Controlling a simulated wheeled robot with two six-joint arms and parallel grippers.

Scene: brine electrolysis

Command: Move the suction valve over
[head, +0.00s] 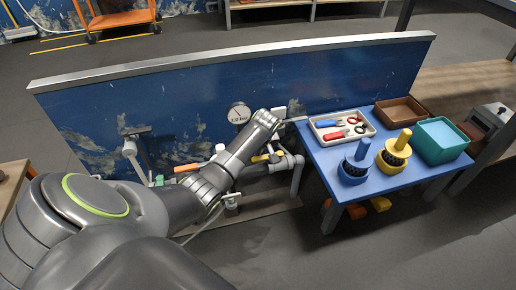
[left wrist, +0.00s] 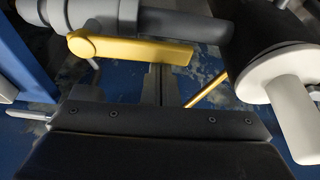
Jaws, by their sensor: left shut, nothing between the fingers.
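A valve with a yellow lever (head: 262,158) sits on grey piping low in front of the blue panel; no label shows which valve is the suction one. In the left wrist view the yellow lever (left wrist: 130,48) lies nearly level across the grey pipe. My left gripper (left wrist: 160,72) is shut and empty, its narrow fingers pointing at the lever's underside near its middle; I cannot tell whether they touch. In the head view its fingers are hard to make out behind my arm. A second, orange lever (head: 187,168) is further left. My right gripper is out of view.
A round gauge (head: 239,113) stands above the pipes. A white round fitting (left wrist: 290,85) is close on the right in the wrist view. A blue table (head: 335,184) with a tool tray (head: 319,136), brushes and boxes stands right of the piping.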

